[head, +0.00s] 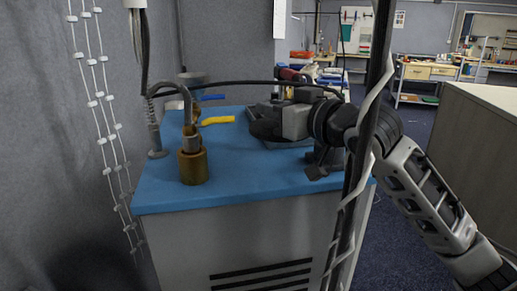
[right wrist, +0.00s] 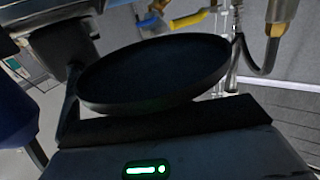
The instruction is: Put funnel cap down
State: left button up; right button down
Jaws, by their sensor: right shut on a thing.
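The funnel cap is a dark round disc (right wrist: 150,75) with a raised rim, filling the middle of the right wrist view. In the head view the cap (head: 264,129) shows as a dark shape at the left end of my right gripper (head: 280,123). My right gripper is shut on the cap and holds it over the right part of the blue tabletop. The fingertips' contact with it is partly hidden. My left gripper is not in view.
The blue-topped cabinet (head: 235,190) bears a brass fitting (head: 193,167) at left, with yellow (head: 217,121) and blue (head: 212,97) handles behind. A dark post with a cable (head: 362,150) rises in front at right. The blue front middle is clear.

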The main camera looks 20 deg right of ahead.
aim_at(259, 128)
jog(key=a+f, duration=0.2)
jog(key=shift+s+f, duration=0.2)
jog(key=shift+f, duration=0.2)
jog(key=shift+s+a+f, duration=0.1)
jog(key=shift+a+f, duration=0.5)
jog(key=shift+f, duration=0.05)
notch_tip(259, 128, down, 3)
jog(key=shift+f+b, duration=0.15)
jog(key=shift+b, duration=0.2)
jog(key=shift+a, duration=0.1)
jog(key=c, duration=1.2)
grip_release()
jog(key=shift+c, duration=0.2)
